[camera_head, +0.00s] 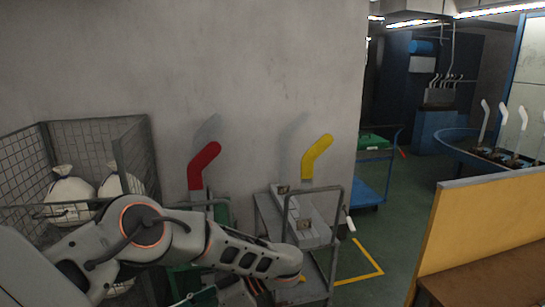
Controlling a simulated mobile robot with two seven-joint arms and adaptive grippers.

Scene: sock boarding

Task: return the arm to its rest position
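My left arm (150,235) comes in from the left and reaches across the lower part of the head view. Its far visible end (285,262) is in front of the carts below the wall. My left gripper does not show; the arm's lower links and the frame edge leave it out of sight. My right arm and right gripper are not in view. A red sock-shaped piece (203,165) stands upright behind the arm. A yellow sock-shaped piece (316,152) stands upright to its right.
A wire cage (135,150) with white sacks (70,195) stands at the left. A grey cart (333,225) stands close behind my arm. A yellow panel (480,225) and brown bench (490,280) are at the right. Green floor (385,235) lies open between.

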